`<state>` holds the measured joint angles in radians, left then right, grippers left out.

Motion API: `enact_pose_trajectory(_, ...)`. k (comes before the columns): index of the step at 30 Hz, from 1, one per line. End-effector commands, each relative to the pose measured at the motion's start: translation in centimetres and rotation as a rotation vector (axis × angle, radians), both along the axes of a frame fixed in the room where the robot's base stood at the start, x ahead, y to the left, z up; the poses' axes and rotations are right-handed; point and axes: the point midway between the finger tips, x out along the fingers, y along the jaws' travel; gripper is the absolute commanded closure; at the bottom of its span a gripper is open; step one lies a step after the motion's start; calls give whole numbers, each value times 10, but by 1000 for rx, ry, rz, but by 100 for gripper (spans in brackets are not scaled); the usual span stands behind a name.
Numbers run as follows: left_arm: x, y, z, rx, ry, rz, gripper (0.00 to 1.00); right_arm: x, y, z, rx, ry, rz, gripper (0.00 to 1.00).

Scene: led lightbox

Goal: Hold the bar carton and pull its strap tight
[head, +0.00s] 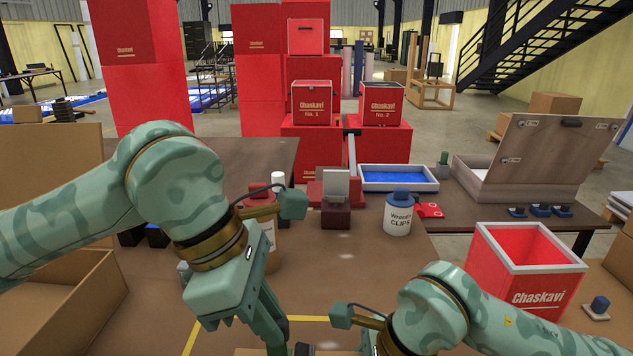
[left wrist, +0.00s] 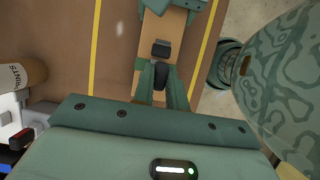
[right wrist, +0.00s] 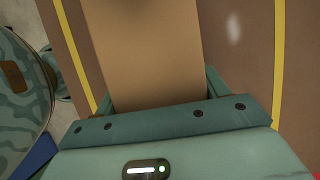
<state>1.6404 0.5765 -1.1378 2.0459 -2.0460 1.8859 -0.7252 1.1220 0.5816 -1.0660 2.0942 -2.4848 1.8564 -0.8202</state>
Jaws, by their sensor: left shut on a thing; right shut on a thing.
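The bar carton (right wrist: 150,50) is a long tan box lying between the jaws of my right gripper (right wrist: 160,92), which is shut on it. The carton (left wrist: 168,30) also runs away from my left gripper in the left wrist view. My left gripper (left wrist: 161,88) is shut on a dark strap end (left wrist: 160,72) over the carton. A small dark block, perhaps the buckle (left wrist: 161,48), sits on the carton just beyond the jaws. In the head view the left fingers (head: 275,325) point down at the bottom edge, and most of the carton is cut off or hidden.
Yellow lines (head: 300,319) mark the brown table around the carton. A brown bottle (head: 266,238), a white clips jar (head: 397,215) and an open red Chaskavi box (head: 522,270) stand farther back. A blue tray (head: 398,179) lies behind them. An open cardboard box (head: 75,295) stands left.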

Motion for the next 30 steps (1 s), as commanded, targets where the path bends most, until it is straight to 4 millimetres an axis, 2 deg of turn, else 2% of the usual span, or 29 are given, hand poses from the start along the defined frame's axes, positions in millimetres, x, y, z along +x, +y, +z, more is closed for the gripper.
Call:
enact_pose_trajectory(2, 2, 1, 6, -2, -8, 5, 100, -1, 0, -1, -2, 2, 4, 55)
enact_pose_trajectory(3, 2, 1, 5, -2, -6, 5, 78, -1, 0, -1, -2, 2, 4, 55)
enact_pose_trajectory(5, 2, 1, 5, -1, -5, 4, 64, -1, 0, -1, -2, 2, 3, 55)
enact_pose_trajectory(14, 1, 1, 5, 0, -2, 2, 64, -1, 0, -1, -1, 2, 2, 55)
enact_pose_trajectory(30, 1, 17, 45, 0, -2, 3, 64, -1, 0, 0, -1, 2, 1, 55)
